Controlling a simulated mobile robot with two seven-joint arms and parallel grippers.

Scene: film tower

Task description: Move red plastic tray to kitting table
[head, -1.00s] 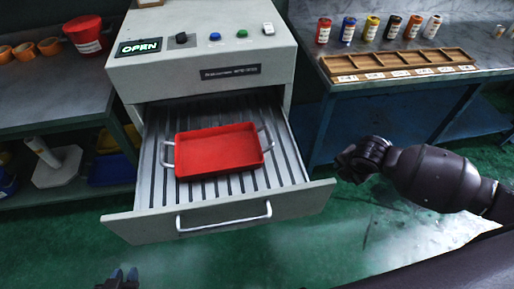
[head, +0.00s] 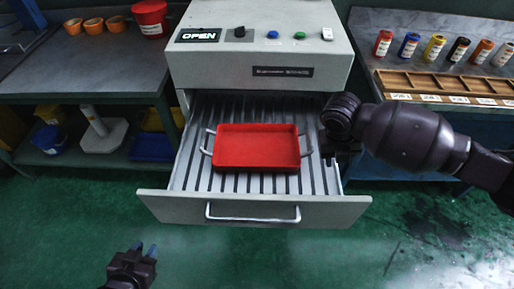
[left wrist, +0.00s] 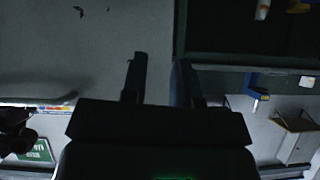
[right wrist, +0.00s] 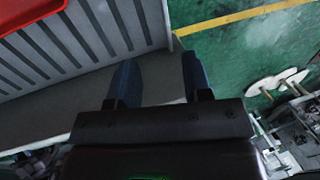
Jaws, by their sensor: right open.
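The red plastic tray (head: 257,148) lies flat in the open slatted drawer (head: 210,212) of the grey machine, with a light metal handle at each short side. A corner of the tray also shows in the right wrist view (right wrist: 28,12). My right gripper (right wrist: 155,78) is open and empty above the drawer's right side, apart from the tray; in the head view its arm hides its fingers. My left gripper (head: 145,249) is open and empty, low at the front left, away from the drawer. No label tells which bench is the kitting table.
The right bench (head: 400,35) holds several coloured cans and a wooden compartment rack (head: 445,85). The left bench (head: 90,70) carries orange bowls and a red bucket (head: 150,17). Machine controls and a lit OPEN sign (head: 198,35) are above the drawer. Green floor in front is clear.

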